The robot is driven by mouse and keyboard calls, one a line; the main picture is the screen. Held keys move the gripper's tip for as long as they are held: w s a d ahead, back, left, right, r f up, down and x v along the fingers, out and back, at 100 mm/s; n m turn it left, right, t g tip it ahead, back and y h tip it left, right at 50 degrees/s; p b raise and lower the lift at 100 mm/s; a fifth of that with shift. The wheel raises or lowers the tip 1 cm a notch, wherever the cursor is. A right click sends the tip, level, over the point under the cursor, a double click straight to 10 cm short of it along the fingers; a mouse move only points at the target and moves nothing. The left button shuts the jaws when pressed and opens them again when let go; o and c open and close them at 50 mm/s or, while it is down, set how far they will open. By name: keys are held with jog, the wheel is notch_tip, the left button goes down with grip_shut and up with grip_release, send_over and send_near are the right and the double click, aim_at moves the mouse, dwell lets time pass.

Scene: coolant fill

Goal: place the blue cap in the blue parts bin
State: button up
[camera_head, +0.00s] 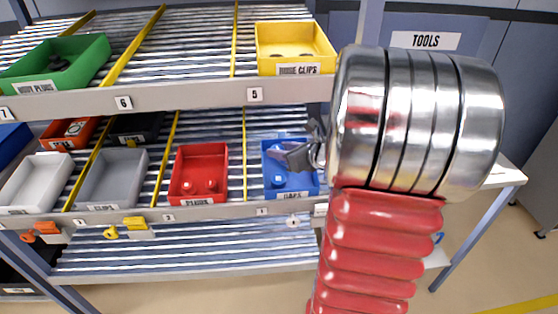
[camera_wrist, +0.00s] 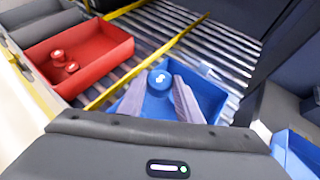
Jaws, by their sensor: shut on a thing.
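The blue cap (camera_wrist: 160,82) has a white mark on top and sits between the two grey fingertips of my gripper (camera_wrist: 160,98) in the wrist view. My gripper is shut on it. The blue parts bin (camera_wrist: 212,88) lies directly beneath and around the fingers. In the head view the blue bin (camera_head: 307,191) stands on the middle shelf, and my gripper (camera_head: 285,153) reaches over it from the right. A round blue thing shows low in the bin there; I cannot tell whether it is the held cap or another. The fingers hide part of the bin's inside.
A red bin (camera_head: 199,160) with two red caps stands left of the blue bin, beyond a yellow divider (camera_head: 244,155). Grey and white bins stand further left. The upper shelf with a yellow bin (camera_head: 296,45) hangs above. A shelf post is close on the right.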

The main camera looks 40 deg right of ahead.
jog(key=shift+w, duration=0.1)
jog(key=shift+f, duration=1.75)
jog(key=shift+f, duration=0.6)
jog(key=o, duration=1)
jog(key=shift+r, duration=0.1)
